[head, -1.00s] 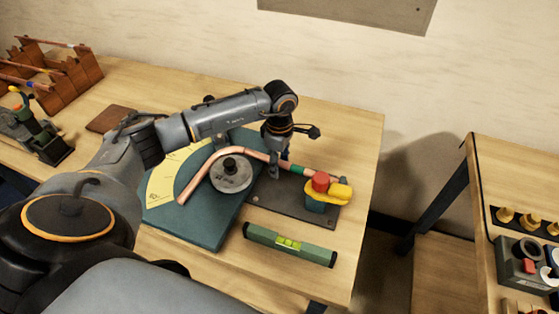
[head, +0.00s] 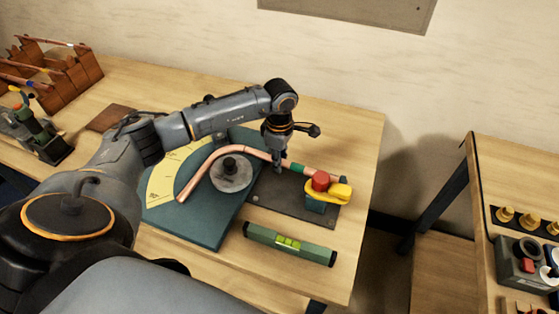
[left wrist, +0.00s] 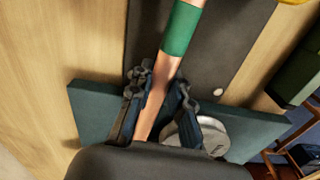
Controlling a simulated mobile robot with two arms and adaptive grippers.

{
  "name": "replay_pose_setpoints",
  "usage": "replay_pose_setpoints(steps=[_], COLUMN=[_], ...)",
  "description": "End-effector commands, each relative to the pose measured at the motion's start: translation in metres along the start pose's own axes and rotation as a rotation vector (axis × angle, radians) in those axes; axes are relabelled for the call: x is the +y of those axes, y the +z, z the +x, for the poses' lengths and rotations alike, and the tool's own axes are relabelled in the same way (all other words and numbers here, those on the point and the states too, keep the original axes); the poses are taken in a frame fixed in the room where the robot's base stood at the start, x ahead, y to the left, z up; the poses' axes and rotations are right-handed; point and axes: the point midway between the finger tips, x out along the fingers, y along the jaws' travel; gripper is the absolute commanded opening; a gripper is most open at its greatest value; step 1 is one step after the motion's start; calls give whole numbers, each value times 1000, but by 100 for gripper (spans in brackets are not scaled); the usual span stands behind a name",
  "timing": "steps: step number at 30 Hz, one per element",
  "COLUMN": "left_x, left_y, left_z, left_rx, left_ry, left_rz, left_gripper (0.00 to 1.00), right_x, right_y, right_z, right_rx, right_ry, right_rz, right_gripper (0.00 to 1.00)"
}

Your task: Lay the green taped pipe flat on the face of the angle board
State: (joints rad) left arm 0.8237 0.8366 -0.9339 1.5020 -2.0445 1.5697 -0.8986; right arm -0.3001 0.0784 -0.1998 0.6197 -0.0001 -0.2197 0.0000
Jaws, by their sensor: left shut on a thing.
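The copper pipe (head: 250,150) with a band of green tape (head: 298,168) is bent in a curve. It passes around the grey disc (head: 238,180) on the teal angle board (head: 210,226). Its left end overlies the board's yellow scale (head: 163,182); its right end reaches toward a red and yellow clamp. My left gripper (head: 280,166) is shut on the pipe, left of the tape. In the left wrist view its fingers (left wrist: 162,88) straddle the bare copper, below the green tape (left wrist: 181,28). I cannot tell whether the pipe touches the board's face. My right gripper is not in view.
The clamp (head: 341,192) stands on a dark plate (head: 275,205) beside the board. A green level (head: 290,244) lies in front. A wooden rack (head: 75,80) stands at the far left. Another bench with fittings (head: 530,220) is across a gap on the right.

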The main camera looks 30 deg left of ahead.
Motion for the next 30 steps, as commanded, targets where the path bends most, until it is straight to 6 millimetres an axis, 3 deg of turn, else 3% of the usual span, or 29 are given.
replay_pose_setpoints(steps=[30], left_x=[0], left_y=[0], left_z=[-64], left_rx=[1], left_ry=[1], left_rz=[-1], left_gripper=[0], right_x=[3], right_y=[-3], right_z=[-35], right_rx=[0], right_ry=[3], right_rz=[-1], right_gripper=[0])
